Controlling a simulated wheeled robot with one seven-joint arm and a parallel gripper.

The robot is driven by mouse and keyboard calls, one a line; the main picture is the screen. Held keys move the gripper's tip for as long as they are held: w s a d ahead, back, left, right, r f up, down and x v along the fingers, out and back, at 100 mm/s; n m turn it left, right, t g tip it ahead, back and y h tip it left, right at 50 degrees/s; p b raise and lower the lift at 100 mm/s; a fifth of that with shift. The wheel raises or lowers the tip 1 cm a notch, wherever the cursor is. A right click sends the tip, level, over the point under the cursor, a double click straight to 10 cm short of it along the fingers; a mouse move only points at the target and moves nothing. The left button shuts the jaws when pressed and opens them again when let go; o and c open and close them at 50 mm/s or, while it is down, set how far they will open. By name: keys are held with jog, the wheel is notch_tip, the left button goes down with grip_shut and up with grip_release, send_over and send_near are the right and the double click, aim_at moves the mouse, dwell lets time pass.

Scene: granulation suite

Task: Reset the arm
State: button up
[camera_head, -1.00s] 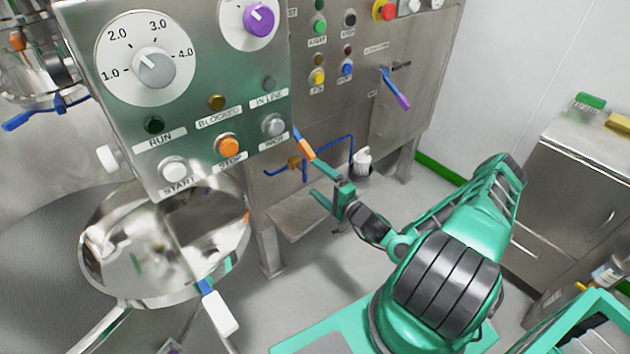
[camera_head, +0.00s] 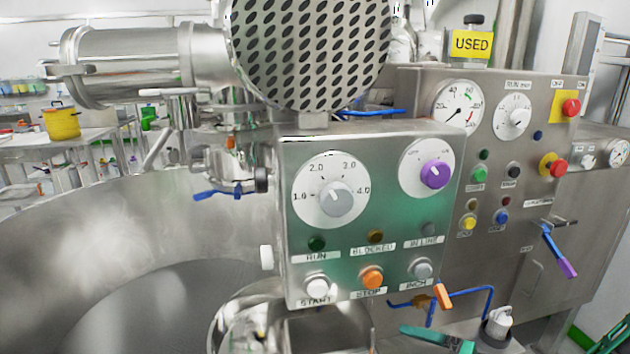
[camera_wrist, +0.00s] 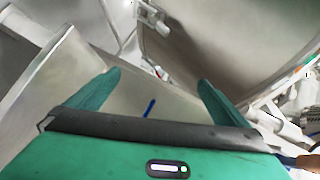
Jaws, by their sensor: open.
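My gripper (camera_wrist: 158,88) shows in the wrist view with its two green fingers spread wide apart and nothing between them. Past the fingers are blurred pale metal surfaces and a small blue bar (camera_wrist: 150,108). In the head view only a green part of my arm's end (camera_head: 438,337) shows at the bottom edge, below the control panel; the rest of the arm is out of the picture.
A steel control panel (camera_head: 300,220) with dials and buttons stands in front, beside a large steel vessel (camera_head: 120,220). Blue-handled valves (camera_head: 222,190) and a purple-tipped lever (camera_head: 558,250) stick out. A yellow pot (camera_head: 61,121) stands on a table at the far left.

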jog(key=s+d+r+n+g+h, duration=0.2)
jog(key=s+d+r+g+h, duration=0.1)
jog(key=s+g, duration=0.25)
jog(key=s+d+r+n+g+h, duration=0.2)
jog(key=s+d+n+g, duration=0.15)
jog(key=s, duration=0.25)
jog(key=s+d+r+m+h, duration=0.3)
jog(key=s+r, duration=0.5)
jog(key=r, duration=0.2)
jog(key=s+d+r+m+h, duration=0.3)
jog(key=s+d+r+m, duration=0.1)
jog(key=s+r, duration=0.5)
notch_tip(320, 180, up, 2)
jog(key=shift+s+d+r+g, duration=0.1)
jog(key=shift+s+d+g, duration=0.1)
jog(key=shift+s+g, duration=0.1)
jog(key=shift+w+f, duration=0.25)
jog(key=shift+w, duration=0.4)
